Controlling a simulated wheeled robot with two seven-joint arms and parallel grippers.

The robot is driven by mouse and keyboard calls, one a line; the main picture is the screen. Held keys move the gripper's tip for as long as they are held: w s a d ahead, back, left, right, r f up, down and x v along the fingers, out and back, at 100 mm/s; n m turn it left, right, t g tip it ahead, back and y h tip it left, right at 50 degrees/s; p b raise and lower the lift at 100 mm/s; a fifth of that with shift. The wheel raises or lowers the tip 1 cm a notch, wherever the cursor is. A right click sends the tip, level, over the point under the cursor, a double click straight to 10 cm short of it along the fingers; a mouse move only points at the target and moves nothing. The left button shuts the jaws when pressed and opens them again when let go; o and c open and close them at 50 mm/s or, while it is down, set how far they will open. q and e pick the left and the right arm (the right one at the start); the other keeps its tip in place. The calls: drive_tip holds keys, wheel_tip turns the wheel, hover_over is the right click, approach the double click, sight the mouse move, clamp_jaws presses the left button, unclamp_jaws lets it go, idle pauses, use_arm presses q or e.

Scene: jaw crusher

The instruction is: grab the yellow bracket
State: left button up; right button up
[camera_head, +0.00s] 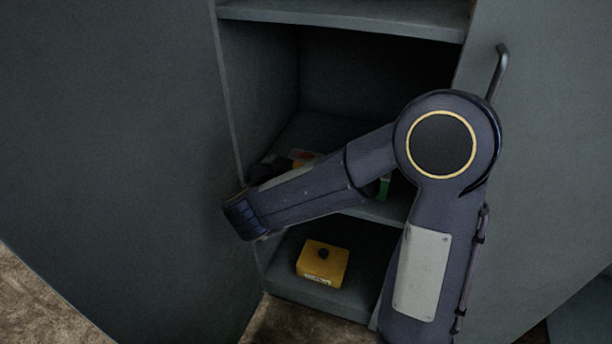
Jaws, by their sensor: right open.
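A yellow block-like piece (322,262), the clearest match for the yellow bracket, sits on the cabinet's bottom shelf. It has a dark round spot on top and a pale label on its front. My right arm crosses in front of the cabinet from the lower right, bends at the elbow and reaches left. The right gripper end (241,217) is by the cabinet's left edge, above and left of the yellow piece and apart from it. It is open; its fingertips are hard to make out. My left gripper does not show.
The grey cabinet has an upper shelf (345,16), a middle shelf (392,208) and a bottom shelf (286,282). Small items, one orange (303,156) and one green (384,188), lie on the middle shelf, partly behind my arm. A door handle (498,72) stands out at right.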

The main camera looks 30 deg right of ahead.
sight(306, 155)
drive_tip(key=b+x, duration=0.3)
drive_tip(key=x, duration=0.3)
drive_tip(key=shift+s, duration=0.15)
drive_tip(key=shift+w+d, duration=0.3)
drive_tip(key=shift+d, duration=0.05)
drive_tip(key=c, duration=1.4)
drive_tip(key=shift+r, duration=0.15)
drive_tip(key=shift+c, duration=0.6)
drive_tip(key=shift+r, duration=0.1)
